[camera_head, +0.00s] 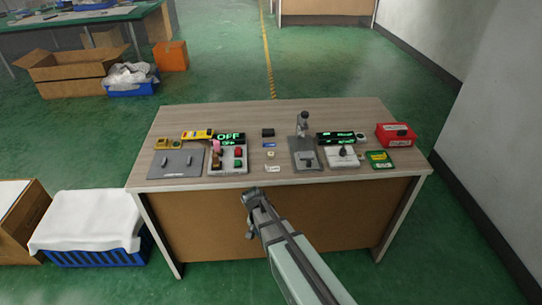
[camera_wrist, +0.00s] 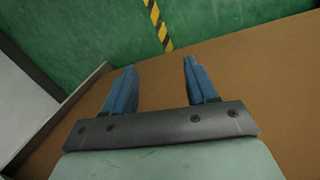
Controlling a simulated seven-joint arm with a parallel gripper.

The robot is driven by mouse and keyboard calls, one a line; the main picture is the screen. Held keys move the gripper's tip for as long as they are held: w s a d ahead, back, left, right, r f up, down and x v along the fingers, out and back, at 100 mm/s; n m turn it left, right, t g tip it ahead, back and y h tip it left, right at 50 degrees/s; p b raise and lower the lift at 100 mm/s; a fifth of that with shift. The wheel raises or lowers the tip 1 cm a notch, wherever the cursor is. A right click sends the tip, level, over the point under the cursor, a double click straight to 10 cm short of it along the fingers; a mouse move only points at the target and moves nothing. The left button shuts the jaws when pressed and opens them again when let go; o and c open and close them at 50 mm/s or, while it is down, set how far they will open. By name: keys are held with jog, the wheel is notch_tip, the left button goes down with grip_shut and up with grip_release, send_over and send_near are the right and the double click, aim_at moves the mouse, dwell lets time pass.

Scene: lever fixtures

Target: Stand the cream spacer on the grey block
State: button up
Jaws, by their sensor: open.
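A small cream piece (camera_head: 270,153), which looks like the cream spacer, lies on the table's middle. A small dark grey block (camera_head: 268,131) sits behind it, near the table's back, with a blue piece between them. The two are apart. My gripper (camera_wrist: 159,68) is open and empty in the wrist view, its blue fingers over the brown table panel and green floor. In the head view my arm's end is in front of the table's front edge, apart from both pieces. Neither piece shows in the wrist view.
The blue piece (camera_head: 269,145) and a white label (camera_head: 272,169) lie near the spacer. A button panel (camera_head: 228,168) stands left, a grey lever fixture (camera_head: 306,160) right. A red box (camera_head: 395,134) is at the right end. Clear tabletop (camera_head: 350,112) runs along the back.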

jog(key=s+a+f+n, duration=0.1)
jog(key=s+a, duration=0.1)
jog(key=a, duration=0.3)
jog(key=w+a+r+m+t, duration=0.15)
jog(key=w+a+r, duration=0.25)
jog(key=a+r, duration=0.45)
jog(key=w+a+r+m+t, duration=0.15)
jog(key=w+a+r, duration=0.35)
jog(key=r, duration=0.6)
jog(key=w+a+r+m+t, duration=0.1)
jog(key=w+a+r+t, duration=0.15)
jog(key=a+r, duration=0.65)
jog(key=w+d+r+m+g+y, duration=0.1)
jog(key=w+d+r+m+g, duration=0.3)
jog(key=d, duration=0.6)
jog(key=w+d+m+t+y, duration=0.1)
jog(key=w+d, duration=0.5)
jog(key=d, duration=0.5)
jog(key=w+d+r+m+g+y, duration=0.1)
jog(key=w+d+r+m+g, duration=0.3)
jog(key=d, duration=0.6)
jog(key=n+t, duration=0.1)
jog(key=t, duration=0.1)
send_over(270, 154)
notch_tip(270, 154, down, 9)
jog(key=shift+d, duration=0.15)
jog(key=shift+w+f, duration=0.1)
jog(key=shift+f, duration=3.05)
